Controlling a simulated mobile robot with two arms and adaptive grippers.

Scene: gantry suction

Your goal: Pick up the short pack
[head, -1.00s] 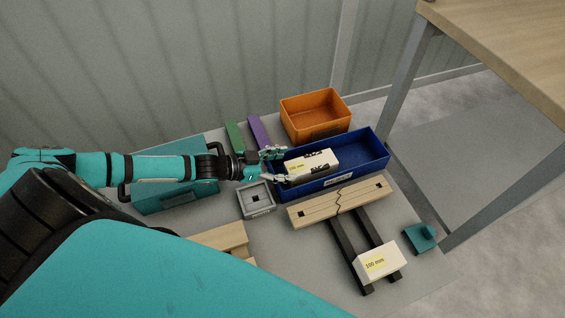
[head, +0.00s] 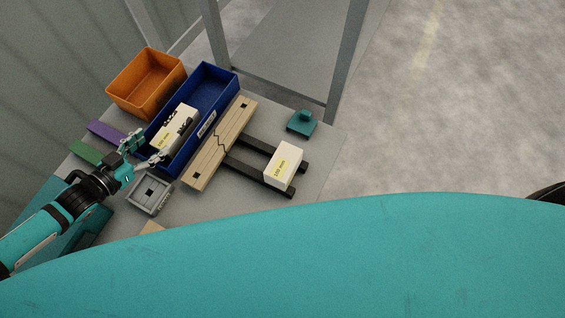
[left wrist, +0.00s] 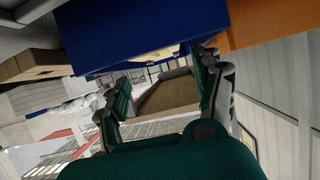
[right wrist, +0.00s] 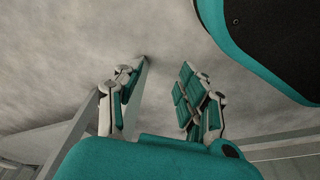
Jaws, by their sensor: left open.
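The short pack appears to be the white box (head: 284,163) with a yellow label that seems to read 100 mm, lying across two dark rails in the head view. Another white box (head: 163,134) with a yellow label and black marks is in the blue bin (head: 221,82); its label is too small to read surely. My left gripper (head: 146,150) is open at the near left end of the blue bin, close to the box there; contact cannot be told. In the left wrist view its fingers (left wrist: 165,85) are apart. My right gripper (right wrist: 160,95) is open and empty, away from the packs.
An orange bin (head: 145,82), purple block (head: 106,132), green block (head: 86,152), grey square fixture (head: 150,193) and teal piece (head: 302,123) stand around.

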